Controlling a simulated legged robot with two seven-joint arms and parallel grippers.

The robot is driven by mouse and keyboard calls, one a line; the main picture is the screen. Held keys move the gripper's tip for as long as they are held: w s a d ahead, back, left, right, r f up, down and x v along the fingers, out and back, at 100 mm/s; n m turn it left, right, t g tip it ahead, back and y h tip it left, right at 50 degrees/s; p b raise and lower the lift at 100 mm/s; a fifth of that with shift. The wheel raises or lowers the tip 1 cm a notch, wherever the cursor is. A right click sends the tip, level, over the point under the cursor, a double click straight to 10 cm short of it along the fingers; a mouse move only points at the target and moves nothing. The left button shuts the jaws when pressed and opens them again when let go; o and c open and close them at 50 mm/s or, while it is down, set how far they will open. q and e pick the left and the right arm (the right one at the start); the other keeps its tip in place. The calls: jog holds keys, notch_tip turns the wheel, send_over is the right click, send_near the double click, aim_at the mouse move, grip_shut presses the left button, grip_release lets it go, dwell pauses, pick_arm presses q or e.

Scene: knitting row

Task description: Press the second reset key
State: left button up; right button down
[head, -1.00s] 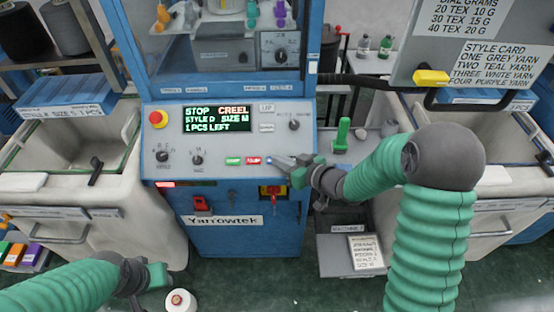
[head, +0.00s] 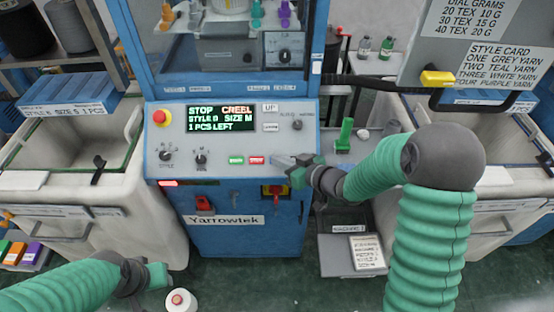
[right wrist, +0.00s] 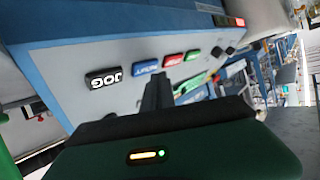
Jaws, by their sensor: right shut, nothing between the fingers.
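The blue machine's sloped control panel (head: 222,173) carries a row of keys. A green key (head: 236,160) and a red key (head: 257,160) show in the head view. In the right wrist view, a blue key (right wrist: 146,66) sits between the red key (right wrist: 173,60) and a black JOG key (right wrist: 103,78); its lettering looks like RESET. My right gripper (head: 277,160) is shut and empty, its tips at the panel just right of the red key, covering the blue key. In the wrist view the tips (right wrist: 157,88) lie close by the blue key; contact cannot be told. My left gripper (head: 158,274) hangs low left, its jaws unclear.
The display (head: 220,117) reads STOP, CREEL, 1 PCS LEFT. A red stop button (head: 159,117) and knobs share the panel. A yarn cone (head: 180,300) stands near my left gripper. White bins (head: 60,190) flank the machine. A card board (head: 480,60) hangs at upper right.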

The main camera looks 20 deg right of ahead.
jog(key=shift+a, duration=0.1)
jog(key=shift+w+f, duration=0.15)
jog(key=shift+w+d+f, duration=0.1)
jog(key=shift+d+f, duration=0.05)
jog(key=shift+d, duration=0.25)
jog(key=shift+a+f, duration=0.1)
jog(key=shift+w+f, duration=0.2)
dwell(0.4)
jog(key=shift+r, duration=0.1)
jog(key=shift+s+r+p, duration=0.3)
jog(key=shift+r+p, duration=0.1)
jog(key=shift+s+a+r, duration=0.15)
jog(key=shift+s, duration=0.05)
